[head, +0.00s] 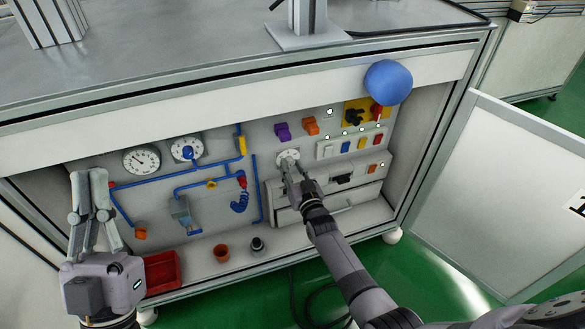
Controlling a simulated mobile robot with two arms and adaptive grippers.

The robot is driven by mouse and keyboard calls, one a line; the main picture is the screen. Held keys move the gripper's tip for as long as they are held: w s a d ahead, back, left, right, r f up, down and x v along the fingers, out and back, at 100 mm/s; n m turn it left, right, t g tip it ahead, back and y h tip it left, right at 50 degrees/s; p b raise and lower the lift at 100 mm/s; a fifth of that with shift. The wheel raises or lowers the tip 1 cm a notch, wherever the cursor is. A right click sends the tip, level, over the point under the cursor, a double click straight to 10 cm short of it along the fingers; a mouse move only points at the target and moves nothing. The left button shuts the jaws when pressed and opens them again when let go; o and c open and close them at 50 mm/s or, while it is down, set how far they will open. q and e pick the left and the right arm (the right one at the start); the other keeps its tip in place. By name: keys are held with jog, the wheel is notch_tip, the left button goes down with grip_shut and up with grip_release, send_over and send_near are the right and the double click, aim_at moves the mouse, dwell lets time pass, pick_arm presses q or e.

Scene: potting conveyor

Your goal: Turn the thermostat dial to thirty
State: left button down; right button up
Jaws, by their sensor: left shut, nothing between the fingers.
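A white round dial (288,155) sits on the back panel inside the open cabinet, left of the row of switches. I take it to be the thermostat dial; its scale is too small to read. My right gripper (289,172) reaches up to it, with its fingertips at or just in front of the dial's lower part and hiding some of it. I cannot tell whether they touch it or how far apart they are. My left gripper (89,178) points up at the cabinet's left side, shut and empty, away from the dial.
A pressure gauge (141,160) and a round dial with a blue knob (186,150) sit among blue pipes. A blue ball (387,82) is at the upper right. The cabinet door (500,190) stands open.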

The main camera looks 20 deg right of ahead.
jog(key=shift+o, duration=0.8)
jog(key=shift+r, duration=0.1)
jog(key=s, duration=1.2)
jog(key=shift+d, duration=0.2)
